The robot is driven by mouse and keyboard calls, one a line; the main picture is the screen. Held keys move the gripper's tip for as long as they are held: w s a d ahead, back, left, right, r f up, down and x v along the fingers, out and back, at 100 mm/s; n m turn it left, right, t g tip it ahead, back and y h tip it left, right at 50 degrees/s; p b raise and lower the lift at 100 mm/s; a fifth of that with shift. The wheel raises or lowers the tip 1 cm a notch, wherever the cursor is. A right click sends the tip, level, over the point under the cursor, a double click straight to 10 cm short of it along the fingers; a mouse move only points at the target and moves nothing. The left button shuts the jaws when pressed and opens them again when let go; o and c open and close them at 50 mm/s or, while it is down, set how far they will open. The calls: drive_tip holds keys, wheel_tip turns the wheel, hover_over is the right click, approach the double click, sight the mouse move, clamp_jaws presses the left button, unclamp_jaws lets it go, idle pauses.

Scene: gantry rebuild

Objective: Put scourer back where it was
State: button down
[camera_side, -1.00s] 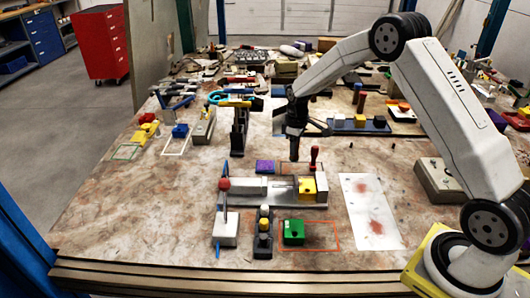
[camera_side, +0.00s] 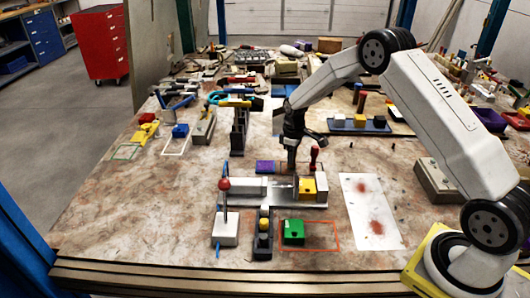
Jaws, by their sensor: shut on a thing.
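My gripper (camera_side: 291,168) points straight down behind the grey fixture. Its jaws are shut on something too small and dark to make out.
The grey fixture (camera_side: 255,190) with a yellow block (camera_side: 307,187) stands in front. A red-topped peg (camera_side: 314,158) stands close right of the jaws. A green block (camera_side: 293,231) sits in another orange outline. A stained white sheet (camera_side: 370,212) lies to the right.

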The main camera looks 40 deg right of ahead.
drive_tip(key=shift+f, duration=0.15)
drive_tip(key=shift+c, duration=2)
unclamp_jaws()
wheel_tip(320, 180, up, 12)
drive_tip(key=shift+r, duration=0.2)
drive_tip(key=shift+s+a+r, duration=0.1)
drive_tip(key=shift+s+a, duration=0.3)
drive_tip(key=s+a+m+t, duration=0.1)
drive_tip(key=s+a+m, duration=0.1)
drive_tip(key=s+a, duration=0.4)
drive_tip(key=s+a+m+t, duration=0.1)
drive_tip(key=s+a, duration=0.5)
drive_tip(key=s, duration=1.1)
drive_tip(key=shift+f+m+t, duration=0.25)
drive_tip(key=shift+m+t, duration=0.05)
drive_tip(key=shift+m, duration=0.5)
